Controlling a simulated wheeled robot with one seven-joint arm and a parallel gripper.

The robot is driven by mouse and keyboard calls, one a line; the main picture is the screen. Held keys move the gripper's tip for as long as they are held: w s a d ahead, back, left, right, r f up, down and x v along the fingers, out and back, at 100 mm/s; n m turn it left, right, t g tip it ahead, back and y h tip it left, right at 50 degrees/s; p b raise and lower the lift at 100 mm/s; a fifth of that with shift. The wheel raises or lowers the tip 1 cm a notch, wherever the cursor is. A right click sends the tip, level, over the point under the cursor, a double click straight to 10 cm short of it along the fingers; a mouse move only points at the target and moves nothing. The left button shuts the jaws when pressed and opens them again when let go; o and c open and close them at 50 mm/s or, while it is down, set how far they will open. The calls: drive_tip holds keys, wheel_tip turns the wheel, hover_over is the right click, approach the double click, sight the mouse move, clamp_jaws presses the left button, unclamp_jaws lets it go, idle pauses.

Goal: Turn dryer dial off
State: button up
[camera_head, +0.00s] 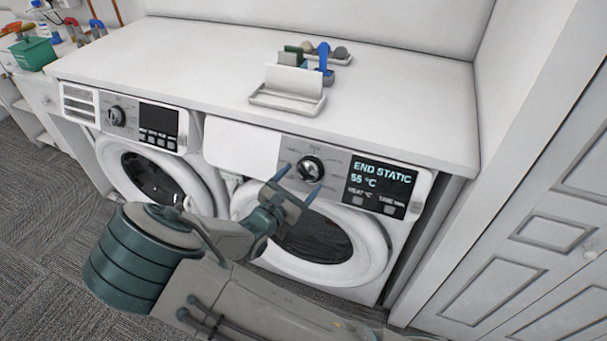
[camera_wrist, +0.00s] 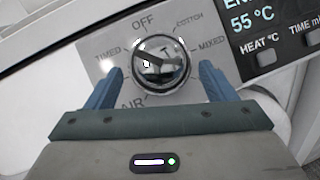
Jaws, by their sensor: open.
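The dryer (camera_head: 330,262) is the right-hand white machine under the counter. Its round chrome dial (camera_head: 310,169) sits on a grey panel, left of a lit display (camera_head: 380,183) reading "END STATIC 55 °C". In the wrist view the dial (camera_wrist: 161,64) is ringed by the labels OFF, COTTON, MIXED, AIR and TIMED, with OFF at the top. The dial's dark bar lies slanted, its one end toward the upper left, not straight at OFF. My gripper (camera_head: 295,188) is open in front of the panel. Its blue fingers (camera_wrist: 161,92) stand left and right of the dial's lower part, apart from it.
The washer (camera_head: 150,165) stands to the left with its own dial. The white counter (camera_head: 200,50) runs above both machines and holds a white tray (camera_head: 289,101) and small items. A panelled white door (camera_head: 540,240) is at the right.

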drive_tip(key=shift+x, duration=1.15)
drive_tip(key=c, duration=1)
drive_tip(key=shift+a+m, duration=0.1)
drive_tip(key=shift+m, duration=0.4)
drive_tip(key=m+g+h+b, duration=0.1)
drive_tip(key=m, duration=0.1)
drive_tip(key=m+g+b, duration=0.1)
drive_tip(key=m, duration=0.2)
drive_tip(key=shift+w+a+g+h, duration=0.1)
drive_tip(key=shift+w+g+h, duration=0.05)
drive_tip(key=shift+g+h, duration=0.25)
drive_tip(key=shift+r+m+g+b, duration=0.15)
drive_tip(key=shift+m+g+b, duration=0.4)
drive_tip(key=shift+m, duration=0.6)
drive_tip(key=shift+r+m+g+b, duration=0.1)
drive_tip(key=shift+m+g+b, duration=0.4)
drive_tip(key=shift+m, duration=0.65)
drive_tip(key=shift+a, duration=0.1)
